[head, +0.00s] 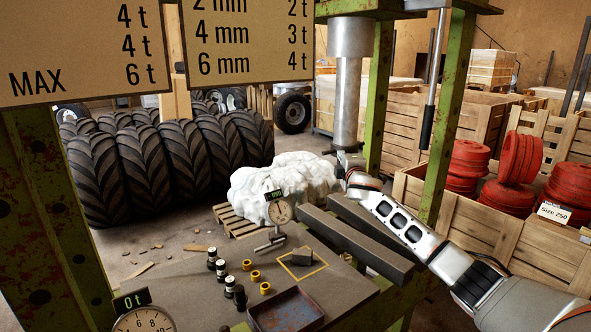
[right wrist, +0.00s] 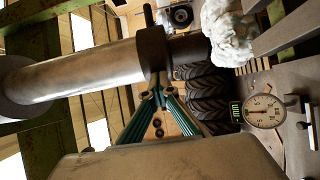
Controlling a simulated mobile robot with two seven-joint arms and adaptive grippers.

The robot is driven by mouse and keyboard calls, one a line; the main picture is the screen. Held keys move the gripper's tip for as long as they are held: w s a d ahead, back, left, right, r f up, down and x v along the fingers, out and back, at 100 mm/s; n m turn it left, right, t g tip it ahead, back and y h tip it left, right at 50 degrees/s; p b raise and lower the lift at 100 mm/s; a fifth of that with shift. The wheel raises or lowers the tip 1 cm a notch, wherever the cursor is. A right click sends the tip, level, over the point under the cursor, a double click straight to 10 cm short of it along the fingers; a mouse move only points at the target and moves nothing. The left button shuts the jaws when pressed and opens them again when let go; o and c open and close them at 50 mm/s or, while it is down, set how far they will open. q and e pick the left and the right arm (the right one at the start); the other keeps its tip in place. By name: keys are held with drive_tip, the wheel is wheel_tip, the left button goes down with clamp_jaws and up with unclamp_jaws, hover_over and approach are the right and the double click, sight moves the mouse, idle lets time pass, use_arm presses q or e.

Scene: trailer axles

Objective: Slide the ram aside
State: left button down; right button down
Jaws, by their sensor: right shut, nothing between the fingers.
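The ram (head: 348,100) is a grey metal cylinder hanging upright from the green press frame (head: 380,75). It also fills the upper left of the right wrist view (right wrist: 90,75), lying sideways there, with a dark collar near its lower end. My right gripper (head: 349,164) is at the ram's lower end, its arm coming in from the right. In the right wrist view its green-sided fingers (right wrist: 158,98) are shut and empty, with their tips close to the collar. I cannot tell whether they touch it. My left gripper is not in view.
Two dark bars (head: 355,240) lie below the ram. A dial gauge (head: 280,211) stands left of them. Small bottles, yellow rings and a rusty tray (head: 286,309) sit on the bench. A wooden crate (head: 480,215) is at the right, behind my right arm.

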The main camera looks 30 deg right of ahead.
drive_tip(key=d, duration=0.2)
drive_tip(key=w+d, duration=0.1)
drive_tip(key=d, duration=0.1)
drive_tip(key=shift+d, duration=0.3)
drive_tip(key=shift+a+f, duration=0.1)
drive_tip(key=shift+f, duration=0.05)
